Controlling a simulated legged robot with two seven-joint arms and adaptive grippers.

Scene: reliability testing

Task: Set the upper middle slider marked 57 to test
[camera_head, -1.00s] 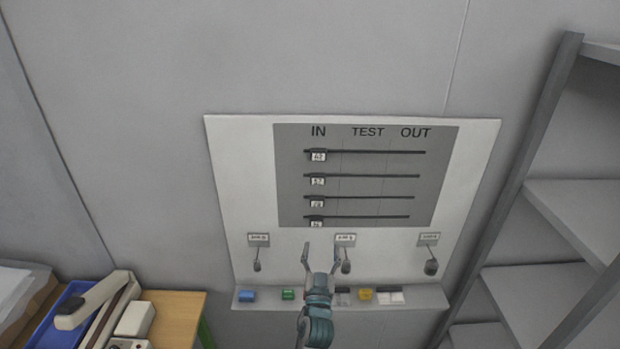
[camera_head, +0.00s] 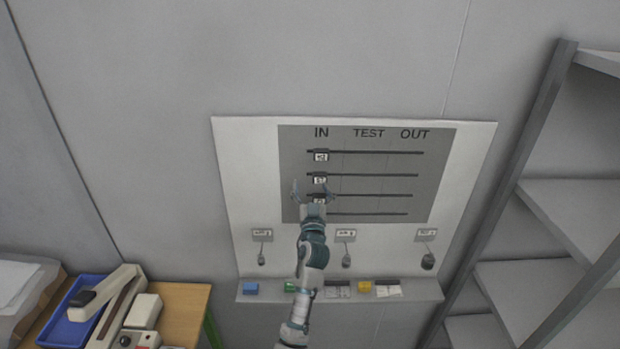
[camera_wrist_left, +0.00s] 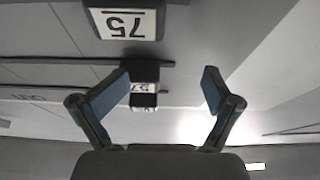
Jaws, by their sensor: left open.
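The panel (camera_head: 435,175) has several horizontal slider tracks under the headings IN, TEST and OUT. The slider marked 57 (camera_head: 320,181) is the second from the top and sits at the left, under IN. My left gripper (camera_head: 313,192) is open and empty, in front of the third track just below that slider, and partly covers the lower sliders. In the left wrist view, turned upside down, a large tag reading 75 is close by at the top, and a smaller tag that seems to read 57 (camera_wrist_left: 143,87) shows between the open fingers (camera_wrist_left: 166,75). Contact cannot be told. My right gripper is not seen.
Three small hanging switches (camera_head: 346,259) are below the tracks, above a ledge (camera_head: 412,291) with coloured blocks. A grey shelf rack (camera_head: 560,220) stands at the right. A wooden table (camera_head: 185,310) with a blue tray (camera_head: 58,325) is at the lower left.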

